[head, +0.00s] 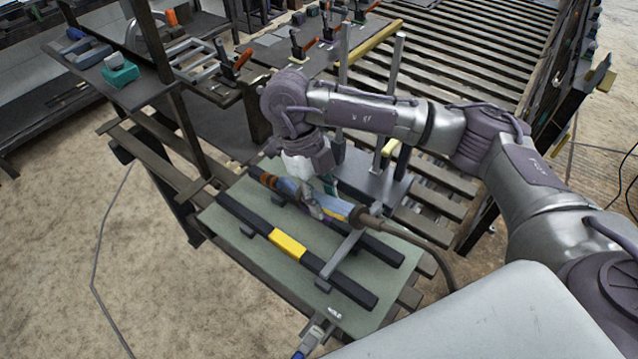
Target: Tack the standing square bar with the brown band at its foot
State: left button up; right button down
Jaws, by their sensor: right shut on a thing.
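Two grey square bars stand upright on a grey base plate (368,187) behind my right arm. The right bar (397,55) has a yellow band (387,152) near its foot. The left bar (344,50) is crossed by my arm, and I cannot make out a brown band at its foot. My right gripper (318,197) points down and is shut on a torch-like tool (288,187) with a blue body and an orange-brown end, lying along the rack. A dark cable (425,242) leaves its right end. My left gripper is not in view.
A green board (222,222) carries dark rails, the front one (245,215) with a yellow band (288,244). A slatted table (455,65) extends behind. Red-handled clamps (240,62) and a shelf (140,92) stand at the back left. A small white-and-blue fitting (308,340) is at the front.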

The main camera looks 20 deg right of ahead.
jog(key=m+y, duration=0.1)
jog(key=m, duration=0.2)
jog(key=w+m+g+y+p, duration=0.1)
jog(key=m, duration=0.1)
jog(key=shift+m, duration=0.4)
jog(key=m, duration=0.1)
jog(key=m+y+p, duration=0.1)
jog(key=shift+w+d+m, duration=0.1)
jog(key=shift+w+m, duration=0.05)
jog(key=shift+m, duration=0.15)
jog(key=m+y, duration=0.1)
jog(key=m, duration=0.2)
jog(key=m+y+p, duration=0.1)
jog(key=shift+w+d+f+m+y, duration=0.1)
jog(key=shift+w+f+m+y, duration=0.05)
jog(key=shift+w+m+y, duration=0.15)
jog(key=m, duration=0.1)
jog(key=m+t+y, duration=0.1)
jog(key=m, duration=0.1)
jog(key=shift+w+f+m+y+p, duration=0.25)
jog(key=shift+m+y+p, duration=0.05)
jog(key=shift+y+p, duration=0.1)
jog(key=shift+w+d+f+t, duration=0.1)
jog(key=shift+t, duration=0.2)
jog(key=w+d+f+b, duration=0.3)
jog(key=d+b, duration=0.2)
jog(key=b, duration=0.1)
jog(key=shift+f+m, duration=0.3)
jog(key=shift+f, duration=0.05)
